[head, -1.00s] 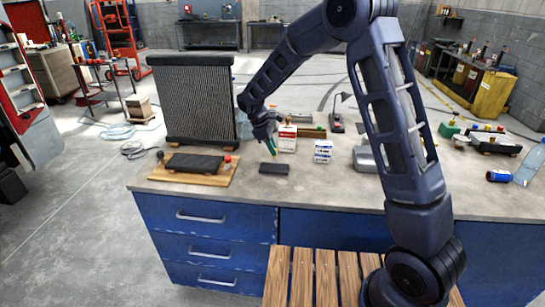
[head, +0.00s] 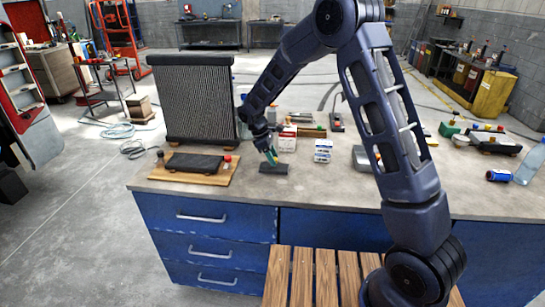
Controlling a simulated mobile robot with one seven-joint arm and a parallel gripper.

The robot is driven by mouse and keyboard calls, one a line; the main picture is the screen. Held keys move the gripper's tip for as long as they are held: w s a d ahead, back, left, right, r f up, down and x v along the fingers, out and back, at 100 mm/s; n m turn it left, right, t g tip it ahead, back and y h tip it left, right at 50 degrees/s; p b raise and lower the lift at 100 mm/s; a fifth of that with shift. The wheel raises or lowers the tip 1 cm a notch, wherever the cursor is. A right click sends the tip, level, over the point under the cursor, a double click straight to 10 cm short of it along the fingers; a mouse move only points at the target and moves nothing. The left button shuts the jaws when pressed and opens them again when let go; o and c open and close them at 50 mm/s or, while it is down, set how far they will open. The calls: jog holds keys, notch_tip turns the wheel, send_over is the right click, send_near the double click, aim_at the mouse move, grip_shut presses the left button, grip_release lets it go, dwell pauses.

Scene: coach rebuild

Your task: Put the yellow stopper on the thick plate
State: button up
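A small dark flat plate (head: 282,169), which looks like the thick plate, lies on the workbench near its front edge. My gripper (head: 272,162) points down just above this plate, partly in front of it. Green shows at its fingertips, and I cannot tell whether this is finger or held thing. The fingers are too small to tell open from shut. I cannot make out a yellow stopper; it may be hidden by the gripper or too small to see.
A wooden board (head: 222,179) with a dark slab and red and dark knobs lies left, before a tall radiator (head: 200,95). A white-and-red box (head: 287,142) and a white-and-blue box (head: 323,151) stand close right of my gripper. A blue can (head: 498,175) lies far right.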

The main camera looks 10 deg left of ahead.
jog(key=v, duration=1.2)
jog(key=s+d+r+m+y, duration=0.1)
jog(key=s+d+r+m, duration=0.15)
jog(key=d+r, duration=0.45)
jog(key=s+d+r+m+t+y, duration=0.1)
jog(key=s+d+r+m, duration=0.15)
jog(key=d, duration=0.85)
jog(key=s+d+r+m+y, duration=0.1)
jog(key=d+r+m, duration=0.4)
jog(key=d, duration=0.5)
jog(key=s+d+m+t+y, duration=0.1)
jog(key=s+d+m+t, duration=0.2)
jog(key=s+d+m, duration=0.5)
jog(key=shift+s+d+t, duration=0.3)
jog(key=shift+s+d, duration=3.8)
jog(key=shift+s, duration=1.45)
